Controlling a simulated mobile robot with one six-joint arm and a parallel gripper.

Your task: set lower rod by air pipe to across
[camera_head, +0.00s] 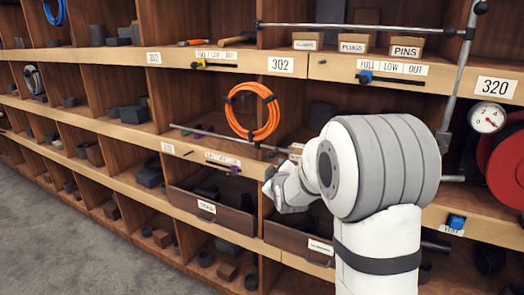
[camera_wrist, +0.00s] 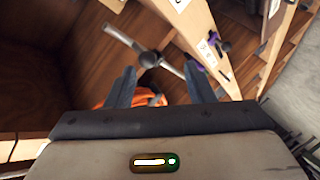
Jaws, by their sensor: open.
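A thin grey lower rod (camera_head: 215,134) runs across the shelf fronts at mid height, slanting slightly down to the right. Its right part passes behind my arm. A vertical grey air pipe (camera_head: 462,70) stands at the right, with a gauge (camera_head: 487,117) beside it. My gripper (camera_head: 272,188) is open and empty, below the rod and in front of the drawers. In the wrist view, a grey rod (camera_wrist: 121,37) with a dark hub (camera_wrist: 149,60) lies beyond and between the open fingertips (camera_wrist: 160,82). I cannot tell how far it is from them.
An upper rod (camera_head: 350,28) runs across the shelf above. A coiled orange hose (camera_head: 252,112) hangs close to the lower rod. Two drawers (camera_head: 213,210) stick out below. A purple slider (camera_head: 235,170) is near my gripper. A red reel (camera_head: 508,165) is at far right. Floor is clear at lower left.

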